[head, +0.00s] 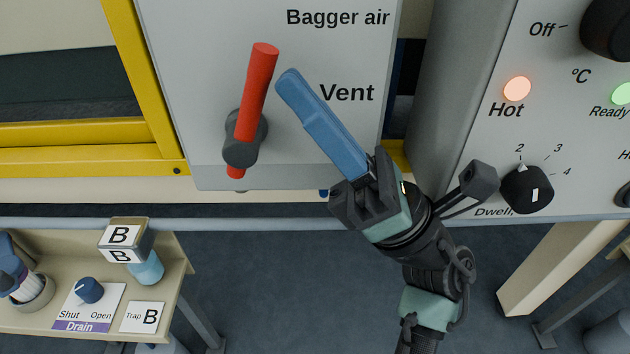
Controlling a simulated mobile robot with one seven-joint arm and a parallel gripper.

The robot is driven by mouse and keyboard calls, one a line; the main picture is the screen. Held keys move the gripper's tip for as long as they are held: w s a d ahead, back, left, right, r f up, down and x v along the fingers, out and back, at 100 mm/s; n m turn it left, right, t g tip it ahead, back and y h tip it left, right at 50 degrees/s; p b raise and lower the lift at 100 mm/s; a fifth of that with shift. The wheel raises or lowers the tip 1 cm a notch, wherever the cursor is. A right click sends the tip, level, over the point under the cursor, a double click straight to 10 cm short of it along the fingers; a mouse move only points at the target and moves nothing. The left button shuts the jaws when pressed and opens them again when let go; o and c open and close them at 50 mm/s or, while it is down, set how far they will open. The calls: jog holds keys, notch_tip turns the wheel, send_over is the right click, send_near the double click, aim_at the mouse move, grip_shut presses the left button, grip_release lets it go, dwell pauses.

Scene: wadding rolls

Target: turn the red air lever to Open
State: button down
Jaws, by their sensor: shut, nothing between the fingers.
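The red air lever (256,92) is on the grey "Bagger air" panel (200,60) in the head view. It runs upward and leans slightly right from a dark grey hub (242,148). A short red end shows below the hub. The word "Vent" (347,93) stands to the right of the lever; no "Open" mark shows on this panel. My gripper (289,80) is shut and empty, its long blue fingers pointing up and left. The fingertips appear just right of the lever's upper half; whether they touch it or are nearer the camera, I cannot tell.
A yellow frame (125,70) borders the panel at left. A grey control box (470,110) with lamps and black knobs stands at right. A lower-left shelf (28,318) holds a blue Drain knob (89,290), a B-marked block (125,235) and a brush.

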jog(key=shift+a+r+n+g+h, duration=0.5)
jog(key=shift+a+r+g, duration=0.2)
jog(key=shift+r+g, duration=0.15)
jog(key=shift+a+r, duration=0.15)
jog(key=shift+a, duration=0.3)
jog(key=shift+a, duration=0.1)
notch_tip(320, 180, up, 10)
jog(key=p, duration=0.6)
send_over(267, 76)
jog(key=shift+d, duration=0.25)
